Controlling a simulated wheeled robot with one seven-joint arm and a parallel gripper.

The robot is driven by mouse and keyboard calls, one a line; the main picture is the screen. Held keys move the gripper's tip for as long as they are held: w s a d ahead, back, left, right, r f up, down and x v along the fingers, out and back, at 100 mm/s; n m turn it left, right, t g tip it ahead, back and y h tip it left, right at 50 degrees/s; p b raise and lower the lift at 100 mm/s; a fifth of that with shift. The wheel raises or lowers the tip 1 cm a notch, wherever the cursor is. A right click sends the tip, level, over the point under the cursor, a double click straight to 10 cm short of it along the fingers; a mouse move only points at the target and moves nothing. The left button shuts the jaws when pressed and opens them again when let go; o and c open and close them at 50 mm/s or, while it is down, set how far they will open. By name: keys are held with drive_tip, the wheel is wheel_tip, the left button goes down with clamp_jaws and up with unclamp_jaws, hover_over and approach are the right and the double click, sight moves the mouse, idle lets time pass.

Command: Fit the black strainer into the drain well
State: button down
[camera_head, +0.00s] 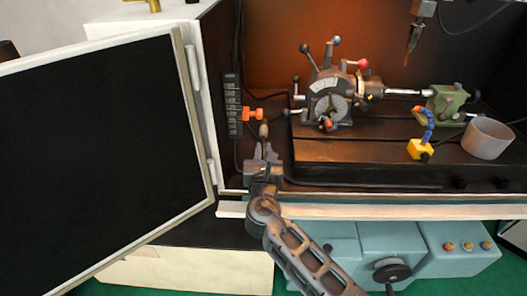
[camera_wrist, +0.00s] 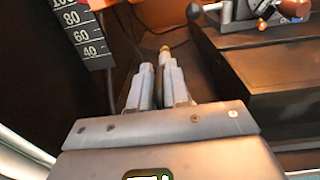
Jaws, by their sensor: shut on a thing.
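My gripper (camera_head: 264,149) is in front of the left end of the machine bed, by the cabinet's open doorway. In the wrist view its two grey fingers (camera_wrist: 160,78) are closed around a small piece with a brownish knob-like end (camera_wrist: 165,50). In the head view this greyish knob (camera_head: 264,130) shows just beyond the fingertips. I cannot tell whether it belongs to the black strainer, as no strainer body shows clearly. The drain well cannot be made out in either view; the area around the fingers is dark.
An orange fitting (camera_head: 253,114) and a black numbered scale (camera_head: 232,105) are close behind my gripper. The chuck head (camera_head: 330,98) stands to its right on the dark bed (camera_head: 365,160). An open door (camera_head: 100,150) blocks the left. A grey cup (camera_head: 487,138) stands far right.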

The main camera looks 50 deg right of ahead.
drive_tip(key=c, duration=1)
unclamp_jaws()
drive_tip(key=shift+b+v, duration=0.35)
drive_tip(key=shift+v, duration=3.55)
